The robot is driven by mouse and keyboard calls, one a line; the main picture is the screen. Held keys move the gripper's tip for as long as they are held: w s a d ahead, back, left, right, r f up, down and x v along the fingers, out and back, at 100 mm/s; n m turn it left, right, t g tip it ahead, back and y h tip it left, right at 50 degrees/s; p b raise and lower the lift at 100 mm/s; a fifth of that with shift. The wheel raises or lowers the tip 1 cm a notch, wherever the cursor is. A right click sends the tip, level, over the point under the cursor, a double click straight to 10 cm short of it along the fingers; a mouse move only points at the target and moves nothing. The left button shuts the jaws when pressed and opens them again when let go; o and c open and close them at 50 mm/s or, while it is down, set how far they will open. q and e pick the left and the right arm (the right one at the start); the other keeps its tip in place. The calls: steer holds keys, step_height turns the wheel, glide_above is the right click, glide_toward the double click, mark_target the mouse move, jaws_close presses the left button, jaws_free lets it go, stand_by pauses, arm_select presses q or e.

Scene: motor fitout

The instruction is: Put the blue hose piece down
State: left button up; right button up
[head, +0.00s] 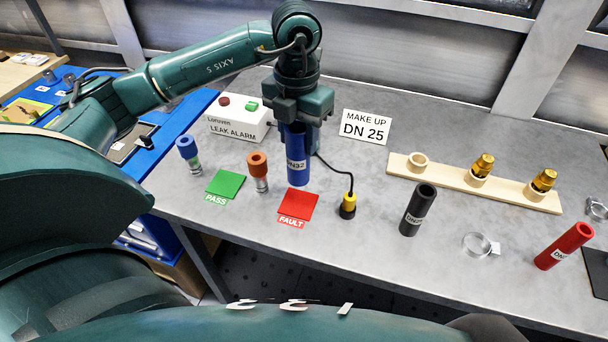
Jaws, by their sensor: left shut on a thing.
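The blue hose piece (298,168) is upright and carries a white DN32 label. My left gripper (303,122) points down and is shut on its upper part. The lower end of the hose is just behind the red FAULT mat (298,204); I cannot tell whether it touches the table. My right gripper is not in view.
On the grey table (370,262) are a green PASS mat (226,184), a blue-topped fitting (189,153), an orange-topped one (258,171), a white alarm box (237,117), a yellow-black plug (348,206), a black hose (418,209), a red hose (565,245) and a wooden rack (445,179).

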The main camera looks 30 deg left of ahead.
arm_select(q)
step_height(320, 180, down, 8)
steer(key=shift+f+p, duration=0.15)
steer(key=shift+p, duration=0.25)
steer(key=o, duration=0.6)
steer(key=shift+s+f, duration=0.1)
steer(key=o, duration=0.5)
steer(key=shift+c, duration=0.2)
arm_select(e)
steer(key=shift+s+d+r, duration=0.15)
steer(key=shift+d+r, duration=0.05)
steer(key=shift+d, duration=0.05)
